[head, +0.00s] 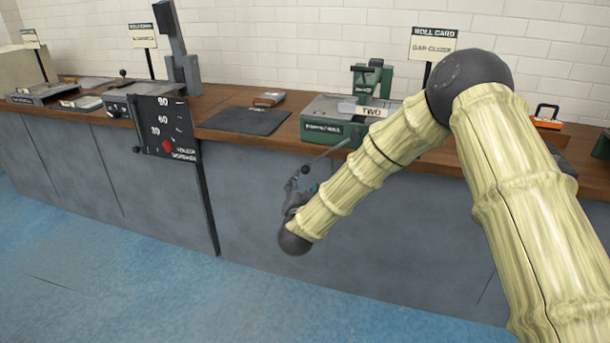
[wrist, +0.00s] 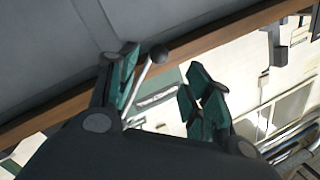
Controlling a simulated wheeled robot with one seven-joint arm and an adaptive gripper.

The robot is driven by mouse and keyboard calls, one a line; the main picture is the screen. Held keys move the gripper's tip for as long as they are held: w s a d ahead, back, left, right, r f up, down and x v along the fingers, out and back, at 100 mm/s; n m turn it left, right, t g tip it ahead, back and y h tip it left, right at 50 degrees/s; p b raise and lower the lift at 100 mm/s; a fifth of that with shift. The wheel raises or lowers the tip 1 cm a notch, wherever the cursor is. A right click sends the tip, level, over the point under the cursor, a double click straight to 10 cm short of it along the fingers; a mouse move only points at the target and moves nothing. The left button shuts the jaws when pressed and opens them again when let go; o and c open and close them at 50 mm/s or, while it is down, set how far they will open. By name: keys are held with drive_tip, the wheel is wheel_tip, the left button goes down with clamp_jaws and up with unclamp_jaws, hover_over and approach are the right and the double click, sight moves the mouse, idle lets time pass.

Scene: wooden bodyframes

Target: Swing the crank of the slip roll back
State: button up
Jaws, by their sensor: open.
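The slip roll appears to be the green and grey machine (head: 325,128) on the wooden bench, with a plate reading "TWO" partly behind my arm. Its crank looks to be the thin grey rod (head: 328,153) reaching out over the bench's front edge, ending in a dark ball knob (head: 305,170). My gripper (head: 298,186) is in front of the bench, close to the knob. In the wrist view my gripper (wrist: 160,88) is open. The rod (wrist: 143,82) and ball knob (wrist: 158,53) show between the fingers, nearer the left one; contact cannot be told.
A black dial panel (head: 165,128) hangs at the bench front to the left. A black mat (head: 243,121) and a small brown block (head: 269,99) lie left of the machine. A sign (head: 433,41) stands behind. The blue floor (head: 130,265) before the bench is clear.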

sight(305, 173)
drive_tip(key=w, duration=0.6)
drive_tip(key=w+b, duration=0.1)
drive_tip(key=w, duration=0.2)
drive_tip(key=shift+w+d+f, duration=0.1)
drive_tip(key=shift+w+d, duration=0.25)
drive_tip(key=shift+c, duration=0.4)
clamp_jaws()
